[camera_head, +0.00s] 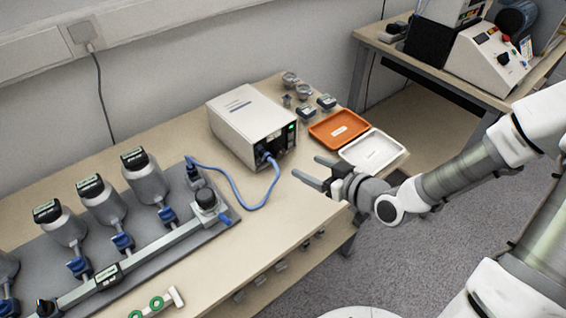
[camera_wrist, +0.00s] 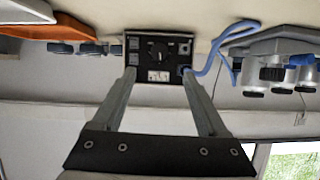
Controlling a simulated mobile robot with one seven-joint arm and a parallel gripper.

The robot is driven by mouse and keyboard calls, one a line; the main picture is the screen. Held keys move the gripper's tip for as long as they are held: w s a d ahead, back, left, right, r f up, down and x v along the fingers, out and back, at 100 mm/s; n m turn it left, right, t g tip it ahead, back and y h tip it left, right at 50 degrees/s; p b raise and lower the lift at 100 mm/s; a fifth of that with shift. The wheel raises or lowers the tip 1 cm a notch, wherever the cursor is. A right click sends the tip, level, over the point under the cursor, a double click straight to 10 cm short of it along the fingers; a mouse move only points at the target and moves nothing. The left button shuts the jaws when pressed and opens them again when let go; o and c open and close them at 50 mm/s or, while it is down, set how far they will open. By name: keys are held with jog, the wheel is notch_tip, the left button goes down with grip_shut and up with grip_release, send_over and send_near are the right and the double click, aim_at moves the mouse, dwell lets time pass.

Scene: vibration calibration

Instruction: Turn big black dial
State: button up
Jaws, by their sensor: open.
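A beige box (camera_head: 243,122) stands on the bench in the head view, with a dark front panel facing my gripper. In the wrist view, upside down, the panel shows a round black dial (camera_wrist: 157,50) at its middle. Another black knob (camera_head: 206,196) tops a fitting on the grey plate at the left; I cannot tell from size alone which dial is meant. My gripper (camera_head: 312,168) is open and empty, apart from the box and in front of its panel. In the wrist view its fingers (camera_wrist: 158,74) point at the panel.
A blue cable (camera_head: 238,204) runs from the panel to the grey plate (camera_head: 222,222), which carries several metal bottles. An orange tray (camera_head: 322,136) and a white tray (camera_head: 388,143) lie right of the box, beside small weights. Bare bench (camera_head: 290,215) lies in front of the box.

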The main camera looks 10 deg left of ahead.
aim_at(281, 154)
jog(key=b+x, duration=0.2)
jog(key=x, duration=0.9)
jog(key=shift+w+a+f, duration=0.15)
jog(key=shift+a+f, duration=0.05)
jog(key=shift+a, duration=0.15)
grip_shut()
